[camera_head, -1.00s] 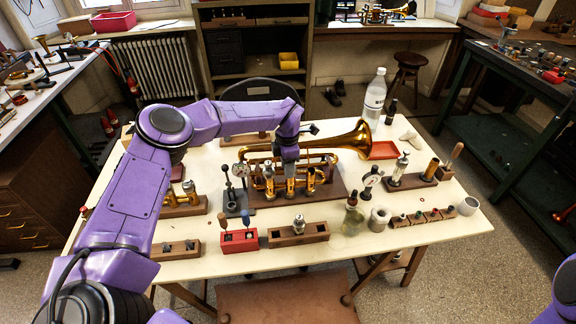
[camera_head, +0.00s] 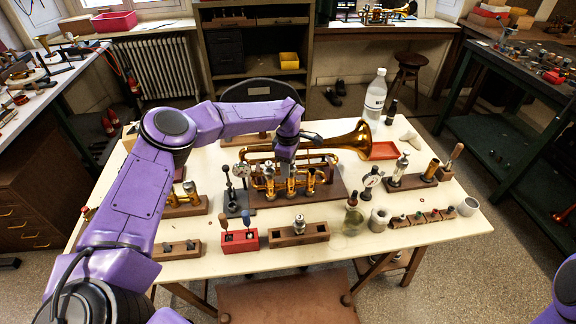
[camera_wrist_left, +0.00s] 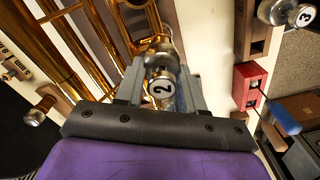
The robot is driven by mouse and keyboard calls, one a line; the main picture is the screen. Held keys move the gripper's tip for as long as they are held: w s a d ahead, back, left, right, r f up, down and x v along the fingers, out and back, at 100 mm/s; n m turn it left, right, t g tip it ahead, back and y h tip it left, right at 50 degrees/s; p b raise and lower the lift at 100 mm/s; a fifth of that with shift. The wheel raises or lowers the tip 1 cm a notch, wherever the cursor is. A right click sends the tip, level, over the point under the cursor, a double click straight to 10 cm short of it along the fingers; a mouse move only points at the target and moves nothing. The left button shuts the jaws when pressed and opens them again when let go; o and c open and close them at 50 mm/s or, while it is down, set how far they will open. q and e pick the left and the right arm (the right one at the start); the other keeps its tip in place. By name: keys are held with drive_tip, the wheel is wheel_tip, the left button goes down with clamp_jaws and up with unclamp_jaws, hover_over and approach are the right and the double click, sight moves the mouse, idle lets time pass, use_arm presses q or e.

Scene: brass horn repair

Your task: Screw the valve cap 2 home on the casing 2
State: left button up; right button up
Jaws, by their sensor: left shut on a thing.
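The valve cap 2 (camera_wrist_left: 162,88), marked with a "2", sits between the two fingers of my left gripper (camera_wrist_left: 160,92) in the left wrist view. The gripper is shut on it. In the head view my left gripper (camera_head: 287,162) points down over the middle casing 2 (camera_head: 291,186) of the brass horn (camera_head: 345,141). The cap is at the top of that casing; the fingers hide the join, so I cannot tell how tightly it sits. My right gripper is out of view; only a bit of my right arm shows at the lower right.
A valve marked "3" (camera_wrist_left: 304,16) stands in a wooden block (camera_head: 283,236) in front of the horn. The table's front strip (camera_head: 290,256) is clear.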

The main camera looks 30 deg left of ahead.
use_arm(q)
drive_tip(key=shift+f+m, duration=0.15)
drive_tip(key=shift+m, duration=0.65)
drive_tip(key=o, duration=1.2)
drive_tip(key=shift+o, duration=0.2)
wheel_tip(320, 180, up, 11)
drive_tip(key=b, duration=0.2)
drive_tip(key=shift+f+b, duration=0.2)
drive_tip(key=shift+b, duration=0.2)
drive_tip(key=shift+w, duration=0.1)
drive_tip(key=shift+a+f, duration=0.1)
